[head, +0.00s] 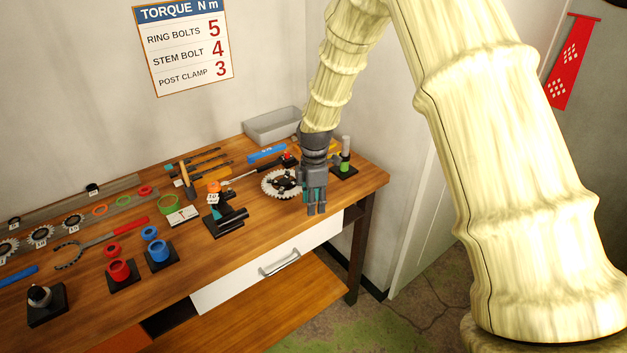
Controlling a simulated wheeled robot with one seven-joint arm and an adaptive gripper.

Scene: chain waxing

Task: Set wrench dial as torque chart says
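The torque chart (184,45) on the wall reads ring bolts 5, stem bolt 4, post clamp 3. A long dark tool with a red part at its right end, perhaps the torque wrench (255,172), lies on the bench behind the chainring; no dial setting is readable on it. The toothed chainring (270,187) with a dark centre lies just left of my gripper (316,211). My gripper points down near the bench's front right edge, with nothing visible in it. Its fingers look close together, but their gap is too small to judge.
The wooden bench (370,182) carries a grey bin (272,126), a black stand with an orange-topped tag (226,217), red cups (119,270), blue cups (159,252) and a post on a black base (345,155). A white drawer (235,283) is below. Bare wood lies along the front.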

